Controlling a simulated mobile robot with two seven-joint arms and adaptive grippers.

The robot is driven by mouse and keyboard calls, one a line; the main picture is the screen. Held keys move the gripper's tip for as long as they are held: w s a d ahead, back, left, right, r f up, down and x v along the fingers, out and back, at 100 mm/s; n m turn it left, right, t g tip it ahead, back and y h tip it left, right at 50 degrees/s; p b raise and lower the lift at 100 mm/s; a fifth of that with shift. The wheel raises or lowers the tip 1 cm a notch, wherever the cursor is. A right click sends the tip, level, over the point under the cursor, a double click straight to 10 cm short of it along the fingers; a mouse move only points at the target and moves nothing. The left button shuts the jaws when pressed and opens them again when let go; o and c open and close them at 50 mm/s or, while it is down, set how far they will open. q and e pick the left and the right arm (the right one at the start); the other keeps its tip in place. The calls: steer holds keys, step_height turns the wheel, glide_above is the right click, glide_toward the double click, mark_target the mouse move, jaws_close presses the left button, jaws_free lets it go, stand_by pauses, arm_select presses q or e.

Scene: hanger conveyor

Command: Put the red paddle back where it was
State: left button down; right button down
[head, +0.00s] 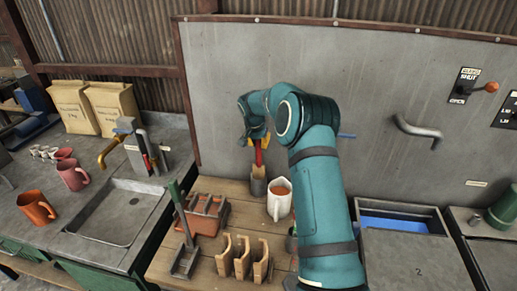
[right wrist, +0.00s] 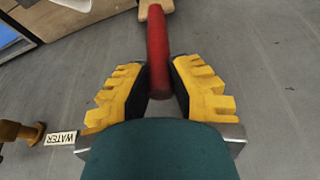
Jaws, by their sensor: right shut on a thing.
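The red paddle has a red handle (head: 258,154) and a tan lower part (head: 258,172). My right gripper (head: 255,140) is shut on the handle from above. In the right wrist view its yellow fingers (right wrist: 160,88) stand on both sides of the red handle (right wrist: 157,45). The paddle looks upright, with its tan lower end at the mouth of a grey cup (head: 258,188) on the wooden table. How deep the end sits in the cup I cannot tell. My left gripper is not in view.
A white mug (head: 279,200) with orange-brown contents stands just right of the cup. A reddish-brown tray (head: 205,213), a dark green-handled tool (head: 185,240) and wooden holders (head: 243,258) are nearby. A grey wall panel (head: 240,70) rises close behind.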

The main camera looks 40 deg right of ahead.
steer(key=shift+f, duration=1.35)
steer(key=shift+f, duration=0.15)
steer(key=c, duration=1)
jaws_free()
steer(key=shift+r, duration=0.55)
steer(key=v, duration=1.1)
steer(key=shift+a+b, duration=0.2)
steer(key=shift+b, duration=0.1)
